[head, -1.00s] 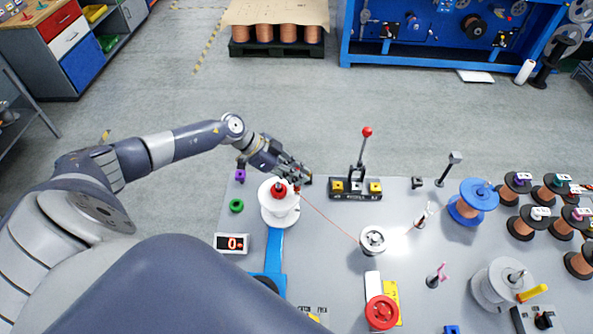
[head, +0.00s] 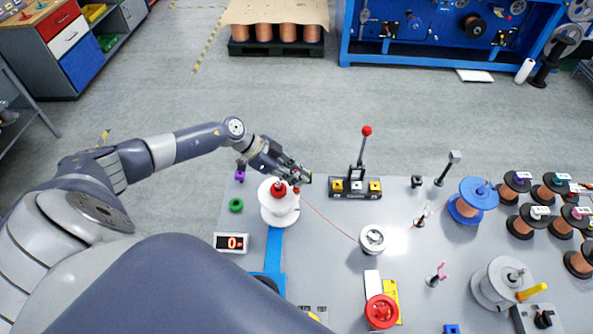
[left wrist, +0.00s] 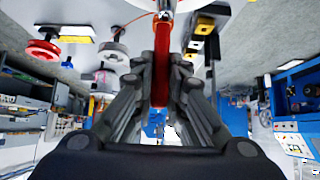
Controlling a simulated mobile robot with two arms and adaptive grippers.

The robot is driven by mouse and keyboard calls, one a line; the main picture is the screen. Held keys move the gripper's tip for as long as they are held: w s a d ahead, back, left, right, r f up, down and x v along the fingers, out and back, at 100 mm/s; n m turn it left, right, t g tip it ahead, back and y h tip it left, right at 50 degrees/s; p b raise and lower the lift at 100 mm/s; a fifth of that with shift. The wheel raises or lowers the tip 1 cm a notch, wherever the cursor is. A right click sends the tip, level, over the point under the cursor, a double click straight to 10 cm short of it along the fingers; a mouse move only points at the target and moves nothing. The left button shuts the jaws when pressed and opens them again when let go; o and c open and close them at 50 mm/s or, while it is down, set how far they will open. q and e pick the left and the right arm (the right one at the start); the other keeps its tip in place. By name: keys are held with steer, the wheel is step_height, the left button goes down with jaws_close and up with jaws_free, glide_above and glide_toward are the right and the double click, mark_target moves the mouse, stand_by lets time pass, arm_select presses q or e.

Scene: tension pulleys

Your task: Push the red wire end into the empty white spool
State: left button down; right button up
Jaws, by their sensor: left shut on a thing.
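The white spool (head: 277,213) stands upright at the left of the bench, with a red knob (head: 279,188) on top. My left gripper (head: 299,183) is at the spool's upper right side. The thin red wire (head: 330,219) runs from there down to a small silver pulley (head: 372,238). In the left wrist view my left gripper (left wrist: 163,95) is shut on the red wire end (left wrist: 161,72), a thick red piece between the fingers. I cannot tell whether it touches the spool. My right gripper is not in view.
A black block with a red-knobbed lever (head: 356,188) stands right of the gripper. A blue spool (head: 472,203) and several copper spools stand at the right.

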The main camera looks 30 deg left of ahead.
arm_select(q)
steer(key=shift+f, duration=0.45)
stand_by(1.1)
steer(key=c, duration=1.5)
jaws_free()
steer(key=shift+c, duration=0.2)
steer(key=o, duration=0.3)
steer(key=shift+o, duration=0.2)
steer(key=shift+p+v, duration=0.85)
steer(key=shift+v, duration=2.65)
